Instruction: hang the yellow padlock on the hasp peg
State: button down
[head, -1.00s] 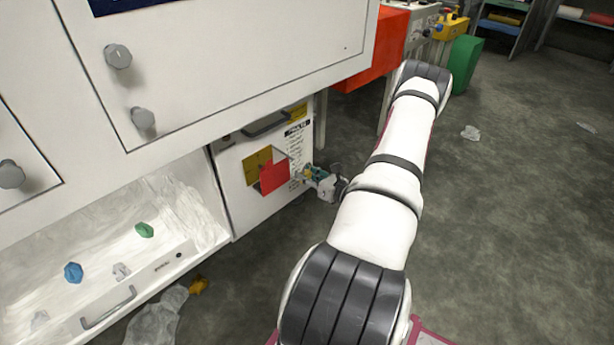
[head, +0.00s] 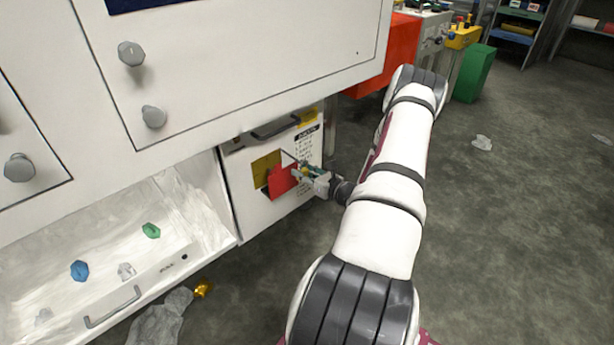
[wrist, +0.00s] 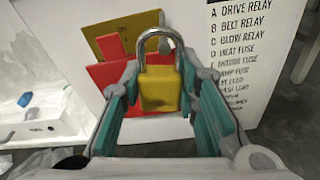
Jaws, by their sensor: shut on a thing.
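The yellow padlock (wrist: 160,92) is upright in the wrist view, its silver shackle up. My gripper (wrist: 163,100) is shut on its body, with teal pads on both sides. In the head view my gripper (head: 305,173) is at the front of the low white panel, and the padlock is too small to make out clearly. Behind the padlock are a red plate (wrist: 106,75) and a yellow plate (wrist: 125,32) on the panel. A thin grey rod (head: 290,156) shows above the red plate in the head view; I cannot tell whether it is the hasp peg.
A white cabinet with grey knobs (head: 131,53) overhangs the panel. An open drawer (head: 150,277) at left holds blue and green pieces. A clear bag (head: 160,318) and a gold crumpled piece (head: 203,289) lie on the floor. The floor at right is mostly free.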

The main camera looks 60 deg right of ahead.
jog(key=shift+b+x, duration=0.6)
jog(key=shift+x, duration=1.2)
jog(key=shift+w+f, duration=0.15)
jog(key=shift+w, duration=0.1)
jog(key=c, duration=1.1)
grip_release()
jog(key=shift+w+f, duration=0.1)
jog(key=shift+s, duration=0.25)
jog(key=v, duration=1.2)
